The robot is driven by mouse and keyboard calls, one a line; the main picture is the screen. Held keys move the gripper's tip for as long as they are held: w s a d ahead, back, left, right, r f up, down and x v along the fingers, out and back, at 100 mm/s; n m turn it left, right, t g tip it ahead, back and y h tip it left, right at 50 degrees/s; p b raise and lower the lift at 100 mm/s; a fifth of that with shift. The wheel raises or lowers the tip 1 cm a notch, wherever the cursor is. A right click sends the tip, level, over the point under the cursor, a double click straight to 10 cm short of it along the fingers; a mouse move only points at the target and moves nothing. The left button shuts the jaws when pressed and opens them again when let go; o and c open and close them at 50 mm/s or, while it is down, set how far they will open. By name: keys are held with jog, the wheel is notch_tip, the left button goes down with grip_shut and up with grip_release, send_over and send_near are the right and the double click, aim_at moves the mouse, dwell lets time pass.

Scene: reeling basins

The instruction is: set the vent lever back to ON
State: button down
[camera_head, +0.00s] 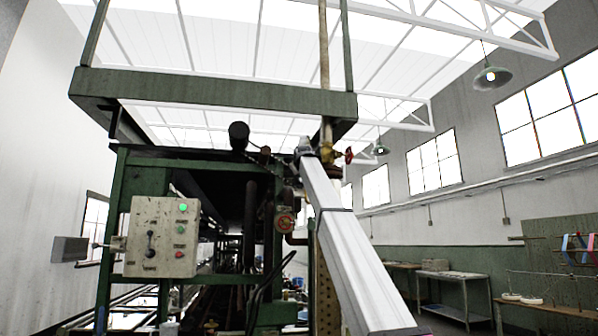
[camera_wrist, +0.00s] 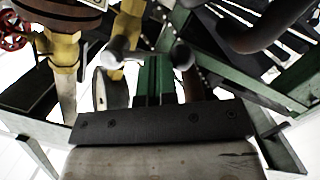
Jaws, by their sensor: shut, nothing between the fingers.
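A pale control box (camera_head: 161,237) hangs at the left of the green frame in the head view. A small black-knobbed lever (camera_head: 151,239) stands roughly upright on its face, beside green and red buttons. Its labels are too small to read, so I cannot tell whether it is the vent lever. My gripper (camera_head: 304,147) is at the far end of my raised arm, by the pipe at the frame's upper right, well right of the box. In the wrist view my gripper (camera_wrist: 153,62) is shut and empty; contact with nearby parts is unclear.
A red handwheel (camera_head: 349,155) on a brass valve is close right of my gripper; the handwheel also shows in the wrist view (camera_wrist: 14,32). A dark round part (camera_head: 238,136) juts from the frame. Green beams (camera_head: 215,95) run overhead. A side table (camera_head: 455,277) stands at right.

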jog(key=shift+w+d+f+n+h, duration=0.1)
jog(key=shift+d+f+n+h, duration=0.1)
jog(key=shift+f+n, duration=0.45)
jog(key=shift+d+f+n+h, duration=0.1)
jog(key=shift+f+n+h, duration=0.1)
jog(key=shift+n, duration=0.85)
jog(key=shift+d+f+n+t, duration=0.25)
jog(key=shift+n+t, duration=0.25)
jog(key=shift+n, duration=0.2)
jog(key=shift+w+d+f+n+t, duration=0.15)
jog(key=shift+d+f+n, duration=0.1)
jog(key=shift+n, duration=0.5)
jog(key=shift+w+d+f+n+t, duration=0.15)
jog(key=shift+d+n, duration=0.1)
jog(key=shift+n, duration=0.45)
jog(key=shift+d+f+n+t, duration=0.1)
jog(key=shift+d+f+n, duration=0.15)
jog(key=shift+n, duration=0.5)
jog(key=s+a+r, duration=0.1)
jog(key=s, duration=1.2)
jog(key=shift+a+r, duration=0.25)
jog(key=shift+r, duration=0.05)
